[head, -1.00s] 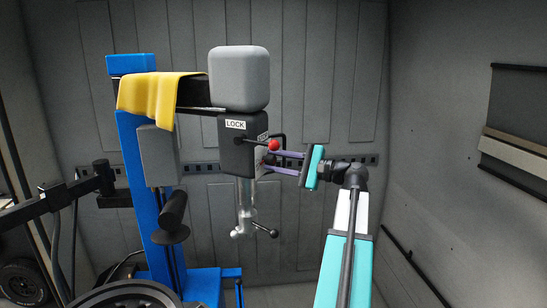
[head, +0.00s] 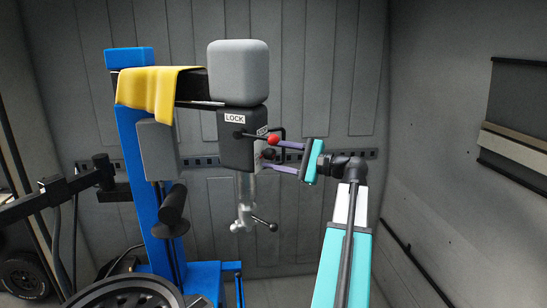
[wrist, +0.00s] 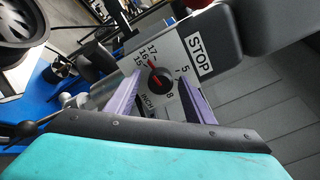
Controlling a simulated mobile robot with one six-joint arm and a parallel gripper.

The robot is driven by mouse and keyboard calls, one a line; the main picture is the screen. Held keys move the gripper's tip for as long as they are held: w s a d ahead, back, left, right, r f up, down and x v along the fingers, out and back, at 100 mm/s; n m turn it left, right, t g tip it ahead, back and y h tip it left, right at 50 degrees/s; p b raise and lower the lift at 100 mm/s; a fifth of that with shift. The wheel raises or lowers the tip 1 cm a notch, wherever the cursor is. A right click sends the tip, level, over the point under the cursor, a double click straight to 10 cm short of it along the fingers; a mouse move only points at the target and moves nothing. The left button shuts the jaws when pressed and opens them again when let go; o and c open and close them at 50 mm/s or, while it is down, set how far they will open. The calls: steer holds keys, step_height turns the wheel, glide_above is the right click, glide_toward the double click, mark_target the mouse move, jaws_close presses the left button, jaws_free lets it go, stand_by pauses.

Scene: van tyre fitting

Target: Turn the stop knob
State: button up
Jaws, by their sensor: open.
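A small red mark on the plate lies near 16 and 17. My gripper (wrist: 161,76) is open, with one purple finger on each side of the knob; I cannot tell whether either finger touches it. In the head view my gripper (head: 270,153) reaches the right side of the black control head (head: 236,153), where the knob shows small and dark.
A red-ended lever (head: 273,140) sticks out just by the upper finger. A yellow cloth (head: 160,92) hangs over the blue column's arm. A metal shaft with a black-ended handle (head: 266,224) hangs below the control head. Free room lies right of my arm, up to the wall.

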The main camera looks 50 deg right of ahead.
steer(key=b+v, duration=0.5)
steer(key=v, duration=0.9)
stand_by(0.6)
